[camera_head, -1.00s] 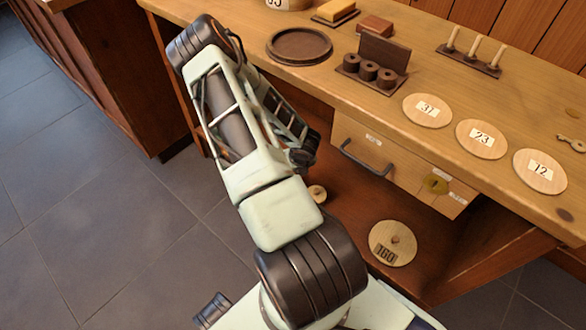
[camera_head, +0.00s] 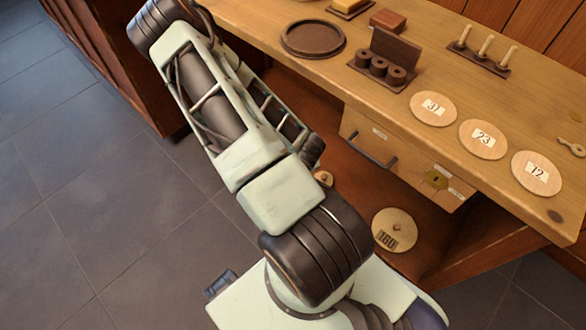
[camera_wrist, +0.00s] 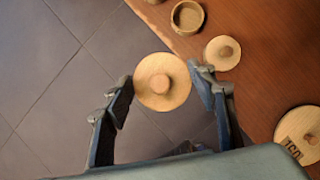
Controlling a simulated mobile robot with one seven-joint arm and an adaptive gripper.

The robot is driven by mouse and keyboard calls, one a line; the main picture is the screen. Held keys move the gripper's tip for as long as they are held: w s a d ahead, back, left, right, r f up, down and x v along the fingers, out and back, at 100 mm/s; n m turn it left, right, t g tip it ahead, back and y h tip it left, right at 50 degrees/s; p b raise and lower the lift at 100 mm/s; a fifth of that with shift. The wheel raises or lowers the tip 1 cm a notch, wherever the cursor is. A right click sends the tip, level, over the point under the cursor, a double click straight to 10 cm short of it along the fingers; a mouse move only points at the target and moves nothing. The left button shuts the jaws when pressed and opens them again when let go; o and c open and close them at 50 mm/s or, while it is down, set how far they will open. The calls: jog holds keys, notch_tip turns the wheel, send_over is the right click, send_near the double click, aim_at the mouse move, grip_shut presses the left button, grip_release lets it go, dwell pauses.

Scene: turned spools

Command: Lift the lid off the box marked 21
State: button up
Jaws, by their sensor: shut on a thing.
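In the wrist view a round, pale wooden lid (camera_wrist: 155,98) with a central knob is held between the two fingers of my gripper (camera_wrist: 162,80). The gripper is shut on its rim, and the lid hangs over the grey floor tiles, beside the wooden shelf edge. A small open round box (camera_wrist: 187,17) stands on the shelf above it in the picture; no number is readable on it. I see no mark 21 in any view. My gripper is hidden in the head view.
A round lidded box marked 160 (camera_head: 394,231) is on the low shelf; it also shows in the wrist view (camera_wrist: 302,136). A smaller knobbed round piece (camera_wrist: 222,53) is near the shelf edge. Discs marked 23 (camera_head: 482,149) and 12 (camera_head: 536,184) lie on the counter.

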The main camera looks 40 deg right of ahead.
jog(key=shift+r+p, duration=0.7)
jog(key=shift+r, duration=0.4)
jog(key=shift+f, duration=0.1)
